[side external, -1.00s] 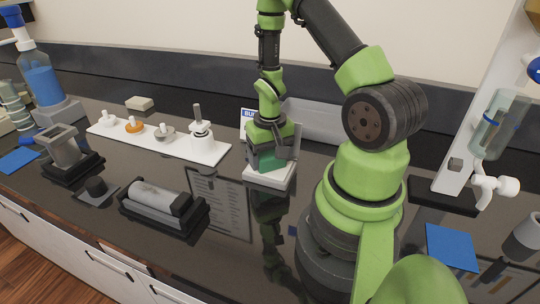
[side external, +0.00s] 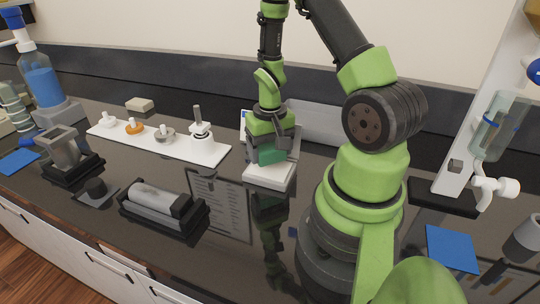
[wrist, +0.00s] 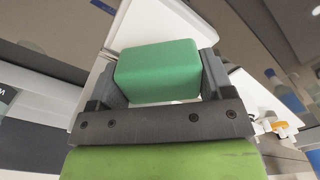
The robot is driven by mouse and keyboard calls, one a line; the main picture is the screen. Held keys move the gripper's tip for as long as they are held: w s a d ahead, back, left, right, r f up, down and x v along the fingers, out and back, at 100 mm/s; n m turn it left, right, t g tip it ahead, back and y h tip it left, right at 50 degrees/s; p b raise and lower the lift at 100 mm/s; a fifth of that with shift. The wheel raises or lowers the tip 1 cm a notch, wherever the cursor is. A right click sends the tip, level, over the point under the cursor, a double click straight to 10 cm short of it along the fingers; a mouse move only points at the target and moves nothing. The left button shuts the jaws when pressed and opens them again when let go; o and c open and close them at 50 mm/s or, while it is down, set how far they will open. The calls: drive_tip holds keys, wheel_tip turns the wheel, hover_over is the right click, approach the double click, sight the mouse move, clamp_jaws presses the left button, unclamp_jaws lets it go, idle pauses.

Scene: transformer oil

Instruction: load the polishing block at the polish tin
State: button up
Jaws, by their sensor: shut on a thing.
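My gripper (side external: 270,142) is shut on a green block (side external: 266,156), which I take to be the polishing block. In the wrist view the block (wrist: 158,72) sits between the two dark jaws of my gripper (wrist: 165,80). The block is over a white stand (side external: 268,178) at the middle back of the counter. Whether it touches the stand I cannot tell. I cannot name the polish tin with certainty; a small dark round piece (side external: 95,187) on a grey mat at the left may be it.
A white tray (side external: 205,151) with several knobbed pieces lies left of the stand. A dark cradle with a grey cylinder (side external: 160,196) is in front of it. A blue pad (side external: 452,248) and a white upright panel (side external: 470,130) are at the right. Dark counter is clear in front of the stand.

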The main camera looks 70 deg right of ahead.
sight(270, 145)
drive_tip(key=shift+r, duration=2.3)
